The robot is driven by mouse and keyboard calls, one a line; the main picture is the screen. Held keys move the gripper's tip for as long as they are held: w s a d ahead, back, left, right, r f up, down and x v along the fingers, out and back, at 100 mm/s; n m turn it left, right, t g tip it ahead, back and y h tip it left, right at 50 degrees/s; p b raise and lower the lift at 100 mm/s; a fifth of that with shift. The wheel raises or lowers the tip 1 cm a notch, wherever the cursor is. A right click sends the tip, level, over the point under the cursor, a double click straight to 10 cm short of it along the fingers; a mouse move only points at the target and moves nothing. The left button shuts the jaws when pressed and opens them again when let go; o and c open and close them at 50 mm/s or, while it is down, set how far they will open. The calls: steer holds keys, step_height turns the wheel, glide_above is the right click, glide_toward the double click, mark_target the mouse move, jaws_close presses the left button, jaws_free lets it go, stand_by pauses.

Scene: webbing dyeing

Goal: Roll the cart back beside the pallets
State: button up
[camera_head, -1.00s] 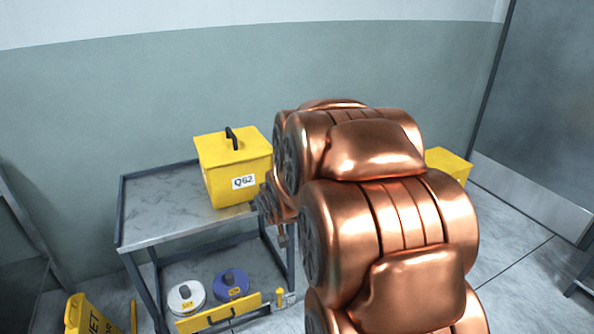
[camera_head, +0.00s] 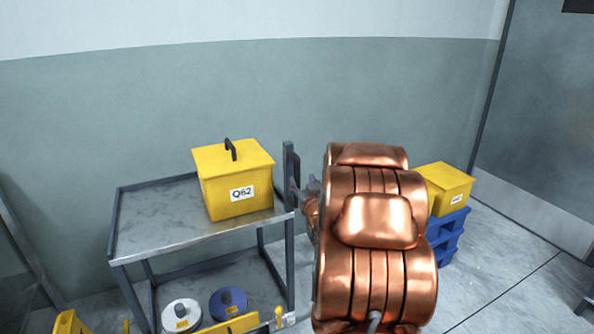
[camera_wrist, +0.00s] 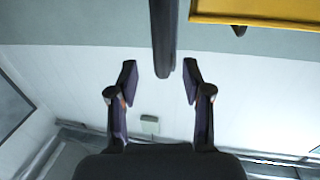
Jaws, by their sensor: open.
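The grey metal cart (camera_head: 190,240) stands against the wall, left of my arm. A dark upright post (camera_head: 289,165) rises at its right end. A yellow lidded box (camera_head: 235,183) labelled Q62 sits on the top shelf. My gripper is mostly hidden behind my arm in the head view, close to the post. In the wrist view, my gripper (camera_wrist: 160,85) is open, with the end of a dark bar (camera_wrist: 163,35) between its fingertips; contact cannot be told. The blue pallets (camera_head: 447,238) are stacked right of my arm, carrying another yellow box (camera_head: 450,187).
A white round container (camera_head: 181,315) and a blue one (camera_head: 228,302) sit on the lower shelf, behind a yellow front piece (camera_head: 235,325). Part of a yellow floor sign (camera_head: 68,322) shows at lower left. Open floor (camera_head: 500,270) lies right of the pallets.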

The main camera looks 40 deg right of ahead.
mark_target(298, 174)
steer(key=shift+w+d+r+p, duration=0.15)
steer(key=shift+w+d+p, duration=0.15)
steer(key=shift+w+p, duration=0.65)
steer(key=x, duration=0.3)
steer(key=shift+w+d, duration=0.15)
steer(key=shift+d, duration=0.1)
steer(key=shift+w+d+p, duration=0.3)
steer(key=shift+w+d, duration=0.05)
steer(key=shift+w, duration=0.3)
steer(key=shift+c, duration=0.2)
jaws_close()
